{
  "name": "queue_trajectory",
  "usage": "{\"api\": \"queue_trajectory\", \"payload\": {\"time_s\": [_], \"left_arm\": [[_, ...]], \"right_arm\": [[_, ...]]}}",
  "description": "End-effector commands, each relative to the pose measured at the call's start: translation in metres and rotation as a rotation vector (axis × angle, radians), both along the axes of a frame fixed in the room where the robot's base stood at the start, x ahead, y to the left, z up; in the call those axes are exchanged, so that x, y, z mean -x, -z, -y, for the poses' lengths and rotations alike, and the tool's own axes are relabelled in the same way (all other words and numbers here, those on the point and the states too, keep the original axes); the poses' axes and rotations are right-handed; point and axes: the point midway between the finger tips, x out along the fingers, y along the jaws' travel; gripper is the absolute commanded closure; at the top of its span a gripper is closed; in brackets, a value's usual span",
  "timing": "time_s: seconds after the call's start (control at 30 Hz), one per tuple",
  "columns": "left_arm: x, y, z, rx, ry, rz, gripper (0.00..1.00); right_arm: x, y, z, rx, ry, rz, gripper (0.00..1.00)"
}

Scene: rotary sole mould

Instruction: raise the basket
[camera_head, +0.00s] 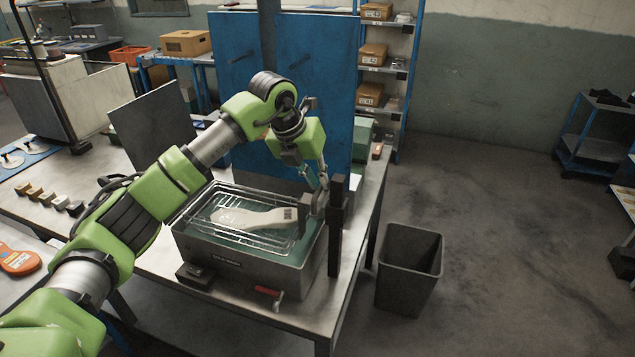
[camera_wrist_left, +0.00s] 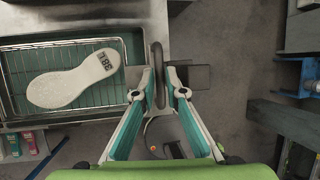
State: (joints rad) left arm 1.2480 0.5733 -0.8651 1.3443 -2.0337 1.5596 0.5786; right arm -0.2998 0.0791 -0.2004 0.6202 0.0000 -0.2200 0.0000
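The wire basket (camera_head: 205,232) sits in the grey tank (camera_head: 225,268) of greenish liquid, its rim showing above the liquid. It also shows in the left wrist view (camera_wrist_left: 20,62). A pale shoe sole (camera_head: 248,217) marked 38L lies in the basket; it shows clearly in the left wrist view (camera_wrist_left: 72,85). My left gripper (camera_head: 318,184) is at the basket's right end. In the left wrist view its fingertips (camera_wrist_left: 160,84) close on both sides of the dark upright basket handle (camera_wrist_left: 158,60). My right gripper is not in view.
A dark post (camera_head: 336,228) stands right beside the handle. A red-handled lever (camera_head: 268,292) and a small dark block (camera_head: 196,275) are at the tank's front. A grey bin (camera_head: 409,268) stands on the floor at right. Blue panels (camera_head: 235,65) rise behind.

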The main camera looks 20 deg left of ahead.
Motion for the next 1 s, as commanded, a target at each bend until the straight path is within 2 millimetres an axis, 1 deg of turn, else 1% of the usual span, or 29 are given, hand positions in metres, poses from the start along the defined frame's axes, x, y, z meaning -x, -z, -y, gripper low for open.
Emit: {"api": "queue_trajectory", "payload": {"time_s": [0.03,0.23,0.33,0.43,0.57,0.8,0.9,1.0], "left_arm": [[-0.001,-0.005,0.0,0.002,-0.001,0.008,0.83],[0.0,-0.002,0.0,0.001,0.0,0.003,0.83],[0.0,-0.003,0.0,0.001,0.0,0.002,0.83],[0.003,-0.01,-0.002,0.002,0.001,0.003,0.83],[0.011,-0.03,-0.007,0.0,0.0,0.006,0.83],[0.031,-0.078,-0.016,0.001,0.0,0.008,0.83],[0.037,-0.093,-0.02,0.0,-0.002,0.008,0.83],[0.042,-0.103,-0.022,0.001,-0.001,0.006,0.83]], "right_arm": [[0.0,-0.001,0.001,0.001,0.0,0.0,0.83],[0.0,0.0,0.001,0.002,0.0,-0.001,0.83],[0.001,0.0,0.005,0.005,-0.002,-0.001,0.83],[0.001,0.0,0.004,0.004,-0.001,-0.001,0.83],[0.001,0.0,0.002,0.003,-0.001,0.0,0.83],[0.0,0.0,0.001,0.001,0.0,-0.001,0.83],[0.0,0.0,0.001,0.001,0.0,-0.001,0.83],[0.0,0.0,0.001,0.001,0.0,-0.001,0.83]]}}
